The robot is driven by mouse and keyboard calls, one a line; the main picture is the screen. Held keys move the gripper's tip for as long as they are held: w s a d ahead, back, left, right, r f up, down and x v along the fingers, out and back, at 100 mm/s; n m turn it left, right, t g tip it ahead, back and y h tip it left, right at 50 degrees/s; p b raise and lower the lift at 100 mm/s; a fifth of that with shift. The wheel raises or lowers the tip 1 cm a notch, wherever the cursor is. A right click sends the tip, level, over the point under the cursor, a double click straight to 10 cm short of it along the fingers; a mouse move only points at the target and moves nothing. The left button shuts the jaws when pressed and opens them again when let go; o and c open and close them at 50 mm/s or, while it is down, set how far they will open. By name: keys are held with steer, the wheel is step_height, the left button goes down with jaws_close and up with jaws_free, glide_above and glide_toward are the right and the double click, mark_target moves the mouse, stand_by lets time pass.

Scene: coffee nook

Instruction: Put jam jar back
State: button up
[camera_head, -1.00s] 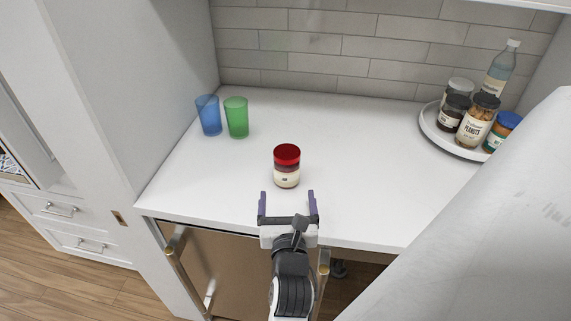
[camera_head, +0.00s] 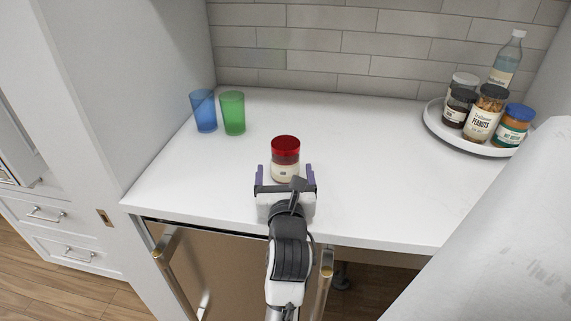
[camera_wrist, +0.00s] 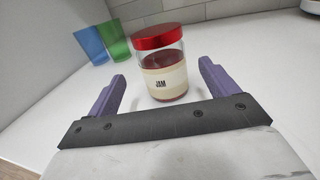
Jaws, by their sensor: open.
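The jam jar (camera_head: 285,153) stands upright on the white counter, with a red lid and a cream label. It also shows in the wrist view (camera_wrist: 163,78), where the label reads JAM. My gripper (camera_head: 286,178) is open, its purple fingers on the left and right of the jar's near side. In the wrist view the open gripper (camera_wrist: 158,88) has the jar between and slightly beyond its fingertips, with gaps on both sides. The jar's lower part is partly hidden by my gripper in the head view.
A round white tray (camera_head: 440,125) at the back right holds several jars and a clear bottle (camera_head: 504,65). A blue cup (camera_head: 204,111) and a green cup (camera_head: 232,113) stand at the back left. The counter (camera_head: 370,160) is clear between jar and tray.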

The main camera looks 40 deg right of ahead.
steer(key=shift+x, duration=1.1)
steer(key=p+x, duration=0.1)
steer(key=x, duration=0.1)
steer(key=r+p+x, duration=0.1)
steer(key=p+x, duration=0.1)
steer(key=shift+w+d, duration=0.15)
steer(key=shift+d, duration=0.25)
steer(key=shift+w+d+f, duration=0.15)
steer(key=shift+w+d, duration=0.05)
steer(key=shift+w, duration=0.1)
steer(key=c, duration=1.2)
steer(key=shift+c, duration=1.2)
